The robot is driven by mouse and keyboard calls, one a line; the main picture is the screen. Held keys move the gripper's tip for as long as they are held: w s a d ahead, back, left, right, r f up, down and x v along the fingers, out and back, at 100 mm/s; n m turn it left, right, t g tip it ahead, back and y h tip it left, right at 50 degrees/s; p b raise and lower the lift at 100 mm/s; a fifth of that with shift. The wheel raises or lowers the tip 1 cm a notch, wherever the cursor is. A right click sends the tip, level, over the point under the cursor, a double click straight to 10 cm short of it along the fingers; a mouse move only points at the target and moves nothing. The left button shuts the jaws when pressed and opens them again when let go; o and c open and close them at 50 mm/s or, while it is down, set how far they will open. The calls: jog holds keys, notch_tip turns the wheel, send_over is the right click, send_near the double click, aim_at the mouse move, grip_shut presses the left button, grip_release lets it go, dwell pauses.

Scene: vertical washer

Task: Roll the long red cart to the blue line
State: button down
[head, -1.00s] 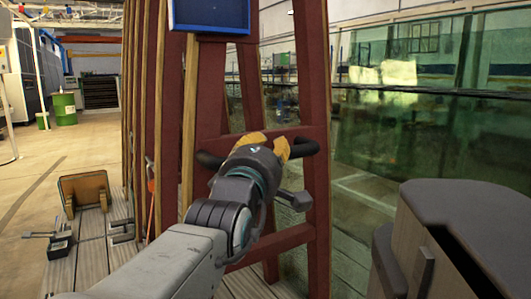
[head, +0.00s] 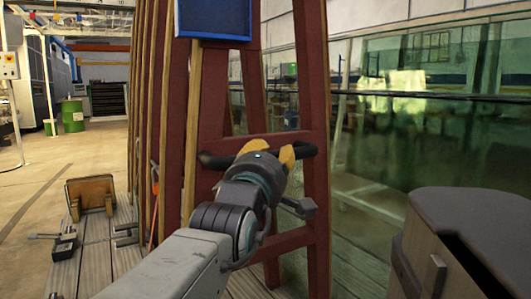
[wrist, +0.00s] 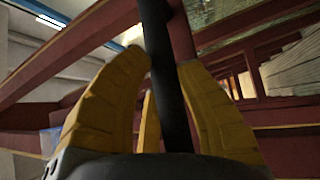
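The long red cart (head: 316,110) stands upright ahead of me as a tall A-shaped frame with wooden strips along its posts. A black handle bar (head: 216,162) crosses its near end. My gripper (head: 268,152) is at this bar, with its yellow fingers around it. In the wrist view, the fingers (wrist: 165,75) lie on both sides of the dark bar (wrist: 170,100) and their tips appear to touch it. The blue line is not visible in the head or wrist view.
Large green-tinted glass panes (head: 430,140) stand to the right of the cart. A dark-topped block (head: 475,215) is close at the lower right. A small brown stand (head: 91,195) and a clamp (head: 64,243) sit on planks at left. Open floor lies beyond, with a green barrel (head: 73,117).

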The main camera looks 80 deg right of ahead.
jog(key=c, duration=1.1)
grip_release()
jog(key=shift+s+a, duration=0.3)
jog(key=shift+s, duration=0.25)
jog(key=o, duration=0.4)
jog(key=shift+w+d+r, duration=0.1)
jog(key=shift+w, duration=0.05)
jog(key=shift+c, duration=0.2)
jog(key=w+a+f, duration=0.1)
jog(key=a, duration=1)
jog(key=shift+a+f, duration=0.35)
jog(key=shift+a, duration=0.05)
jog(key=shift+w, duration=0.1)
